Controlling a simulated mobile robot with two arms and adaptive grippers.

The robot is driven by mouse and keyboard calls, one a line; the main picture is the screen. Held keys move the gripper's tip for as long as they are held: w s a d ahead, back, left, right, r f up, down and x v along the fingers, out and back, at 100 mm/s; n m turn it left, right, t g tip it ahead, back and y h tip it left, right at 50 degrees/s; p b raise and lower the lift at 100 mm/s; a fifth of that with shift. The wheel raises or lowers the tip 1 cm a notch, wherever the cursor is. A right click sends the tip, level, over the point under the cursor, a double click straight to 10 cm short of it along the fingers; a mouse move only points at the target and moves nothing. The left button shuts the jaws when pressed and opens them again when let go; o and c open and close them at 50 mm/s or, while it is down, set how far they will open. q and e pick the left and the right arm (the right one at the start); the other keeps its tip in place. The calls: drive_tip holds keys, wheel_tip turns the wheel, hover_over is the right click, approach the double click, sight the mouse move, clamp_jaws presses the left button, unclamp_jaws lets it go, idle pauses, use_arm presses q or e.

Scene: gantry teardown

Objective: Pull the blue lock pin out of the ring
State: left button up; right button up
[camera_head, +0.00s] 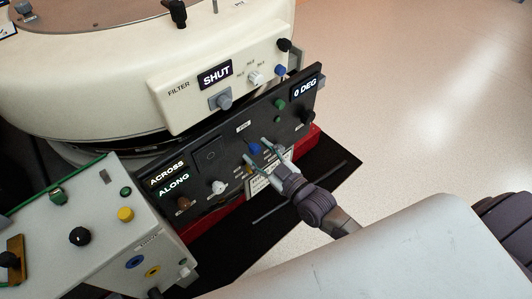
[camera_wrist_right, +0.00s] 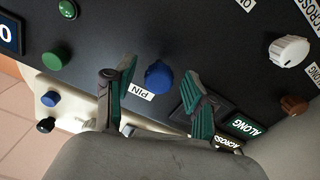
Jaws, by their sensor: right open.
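The blue lock pin's round head (camera_head: 255,148) is on the dark front panel, below a small white label. In the right wrist view the blue head (camera_wrist_right: 159,77) is beside a label reading PIN. My right gripper (camera_head: 257,151) is open at the panel, with its fingers on either side of the blue head. In the right wrist view my right gripper (camera_wrist_right: 159,72) shows clear gaps between both fingers and the head. My left gripper is not in view.
The dark panel (camera_head: 290,127) carries green, black, white and brown knobs around the pin. A cream housing (camera_head: 180,98) with a SHUT display is above it. A pale control box (camera_head: 110,245) stands at lower left. Open floor (camera_head: 430,120) lies to the right.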

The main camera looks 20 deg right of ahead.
drive_tip(key=v, duration=1.2)
drive_tip(key=s+d+f+m+g+h, duration=0.1)
drive_tip(key=s+f+g+h, duration=0.15)
drive_tip(key=f, duration=0.85)
drive_tip(key=s+d+f+m+g+h, duration=0.15)
drive_tip(key=f+g, duration=0.25)
drive_tip(key=f, duration=0.7)
drive_tip(key=s+f+m+g+h, duration=0.2)
drive_tip(key=s+f+g, duration=0.6)
drive_tip(key=s+f, duration=0.55)
use_arm(q)
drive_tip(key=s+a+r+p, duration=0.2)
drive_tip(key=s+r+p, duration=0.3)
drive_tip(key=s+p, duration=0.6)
drive_tip(key=p, duration=0.2)
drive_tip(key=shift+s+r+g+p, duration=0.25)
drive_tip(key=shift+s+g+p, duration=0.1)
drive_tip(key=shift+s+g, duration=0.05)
use_arm(e)
drive_tip(key=s+d+r+g, duration=0.1)
drive_tip(key=s+r, duration=0.2)
drive_tip(key=s, duration=0.9)
drive_tip(key=shift+s, duration=0.15)
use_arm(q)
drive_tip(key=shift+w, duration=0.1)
use_arm(e)
drive_tip(key=shift+s+r+g, duration=0.1)
drive_tip(key=shift+r+g, duration=0.1)
drive_tip(key=shift+g, duration=0.05)
